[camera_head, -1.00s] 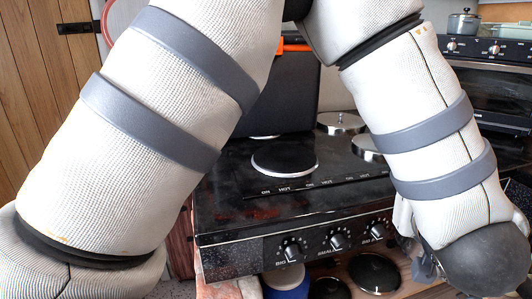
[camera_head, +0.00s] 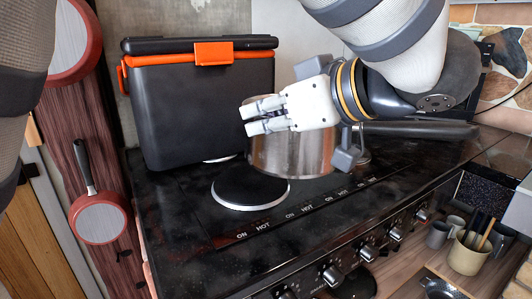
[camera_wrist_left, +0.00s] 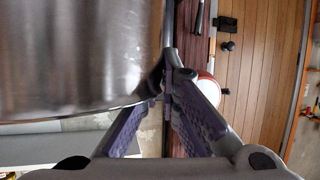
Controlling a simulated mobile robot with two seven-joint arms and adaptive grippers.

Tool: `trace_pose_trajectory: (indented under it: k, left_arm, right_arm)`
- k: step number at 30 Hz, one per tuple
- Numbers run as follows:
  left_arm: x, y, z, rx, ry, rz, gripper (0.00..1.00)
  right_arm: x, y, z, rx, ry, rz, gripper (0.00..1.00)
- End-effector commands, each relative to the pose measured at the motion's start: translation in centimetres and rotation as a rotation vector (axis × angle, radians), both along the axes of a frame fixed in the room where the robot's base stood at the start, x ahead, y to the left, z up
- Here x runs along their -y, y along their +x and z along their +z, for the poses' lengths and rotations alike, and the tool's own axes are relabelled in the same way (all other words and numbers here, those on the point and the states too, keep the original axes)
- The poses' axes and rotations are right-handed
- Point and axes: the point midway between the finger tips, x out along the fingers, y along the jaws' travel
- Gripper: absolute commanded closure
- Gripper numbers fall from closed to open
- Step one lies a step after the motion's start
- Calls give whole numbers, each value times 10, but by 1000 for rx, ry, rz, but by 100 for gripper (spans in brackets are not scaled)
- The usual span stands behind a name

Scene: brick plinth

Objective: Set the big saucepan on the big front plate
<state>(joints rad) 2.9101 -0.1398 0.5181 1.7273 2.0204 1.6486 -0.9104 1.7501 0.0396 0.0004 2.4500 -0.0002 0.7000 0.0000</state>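The big saucepan (camera_head: 300,155), a steel pot with a long dark handle (camera_head: 425,129), is at the middle of the head view. It hides the right rear edge of a dark, silver-rimmed plate (camera_head: 240,190), the front hotplate. Any gap beneath the pot is hard to judge. My left gripper (camera_head: 255,118) lies across the pot's upper edge, fingers pointing left. It appears shut on the pot's rim. In the left wrist view the pot wall (camera_wrist_left: 75,55) fills the upper left, and the fingers (camera_wrist_left: 164,85) close together at its edge. My right gripper is not in view.
A black box with orange latches (camera_head: 205,110) stands behind the plate. A lid-like knobbed item (camera_head: 362,148) is just right of the pot. Cups and a utensil pot (camera_head: 468,255) sit below at the right. Red pans (camera_head: 98,220) hang at the left.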

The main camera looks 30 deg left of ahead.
Motion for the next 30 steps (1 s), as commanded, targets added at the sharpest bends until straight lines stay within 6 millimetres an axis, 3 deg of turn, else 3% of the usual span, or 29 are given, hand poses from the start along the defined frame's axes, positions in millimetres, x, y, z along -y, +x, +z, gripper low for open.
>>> trace_pose_trajectory:
  k: [3,8,18,24,30]
  left_arm:
    - [1,-4,9,21,6,12,100]
    - [-14,2,3,20,6,18,100]
    - [-86,33,-36,13,5,18,100]
    - [-112,45,-72,14,5,16,100]
    - [-126,51,-90,15,6,17,100]
  right_arm:
    - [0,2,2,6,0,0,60]
    - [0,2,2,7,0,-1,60]
    - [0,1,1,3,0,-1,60]
    - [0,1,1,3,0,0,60]
    - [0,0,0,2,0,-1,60]
